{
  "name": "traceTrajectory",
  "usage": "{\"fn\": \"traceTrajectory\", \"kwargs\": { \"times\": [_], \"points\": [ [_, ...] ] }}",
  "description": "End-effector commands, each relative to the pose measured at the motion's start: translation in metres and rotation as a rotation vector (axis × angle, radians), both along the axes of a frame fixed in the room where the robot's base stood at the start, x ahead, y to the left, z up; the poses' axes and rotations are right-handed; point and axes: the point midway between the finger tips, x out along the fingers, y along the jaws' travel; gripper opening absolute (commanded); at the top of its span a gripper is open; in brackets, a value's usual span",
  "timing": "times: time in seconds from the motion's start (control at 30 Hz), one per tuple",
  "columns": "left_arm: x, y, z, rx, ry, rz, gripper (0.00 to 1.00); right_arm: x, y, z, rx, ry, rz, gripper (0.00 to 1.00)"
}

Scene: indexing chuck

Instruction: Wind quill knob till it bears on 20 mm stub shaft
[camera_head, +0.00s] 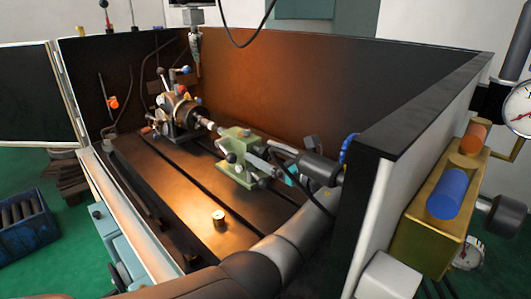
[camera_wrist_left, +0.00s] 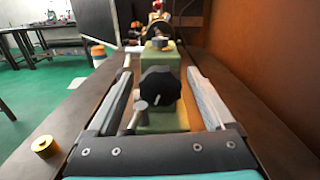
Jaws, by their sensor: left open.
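The quill knob (camera_wrist_left: 160,88) is a black lobed knob with a white mark, on the near end of the green tailstock (camera_wrist_left: 163,120). In the head view the tailstock (camera_head: 237,146) stands on the machine bed, and fingers largely hide the knob. The pale stub shaft (camera_head: 208,124) sticks out of the dark chuck (camera_head: 181,108) toward the tailstock. I cannot tell whether the quill touches it. My left gripper (camera_head: 266,162) is open behind the tailstock. In the wrist view its fingers (camera_wrist_left: 160,78) lie either side of the knob, with gaps visible. My right gripper is not in view.
A small brass cylinder (camera_head: 218,216) stands on the slotted bed (camera_head: 170,185). A dark enclosure wall (camera_head: 275,75) rises behind. A near wall panel (camera_head: 395,130) stands close to my left wrist. A blue crate (camera_head: 27,222) sits on the green floor.

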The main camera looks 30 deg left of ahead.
Motion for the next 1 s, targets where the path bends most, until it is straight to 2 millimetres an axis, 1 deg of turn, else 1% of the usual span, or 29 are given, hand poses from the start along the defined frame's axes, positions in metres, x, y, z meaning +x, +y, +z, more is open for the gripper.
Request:
{"fn": "traceTrajectory", "kwargs": {
  "times": [0.17, 0.33, 0.5, 0.63, 1.0],
  "points": [
    [-0.007, -0.022, 0.001, -0.002, 0.001, -0.004, 0.87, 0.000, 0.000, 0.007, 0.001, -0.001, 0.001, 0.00],
    [-0.017, -0.050, 0.001, -0.002, 0.001, -0.003, 0.87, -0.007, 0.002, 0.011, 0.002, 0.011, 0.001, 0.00],
    [-0.023, -0.067, 0.000, 0.000, 0.002, -0.002, 0.87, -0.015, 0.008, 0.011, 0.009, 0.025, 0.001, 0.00],
    [-0.024, -0.071, 0.000, 0.001, 0.002, -0.002, 0.87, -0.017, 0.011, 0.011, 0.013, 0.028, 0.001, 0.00],
    [-0.024, -0.070, 0.000, 0.000, 0.001, -0.001, 0.87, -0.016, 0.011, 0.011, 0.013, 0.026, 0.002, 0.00]
  ]
}}
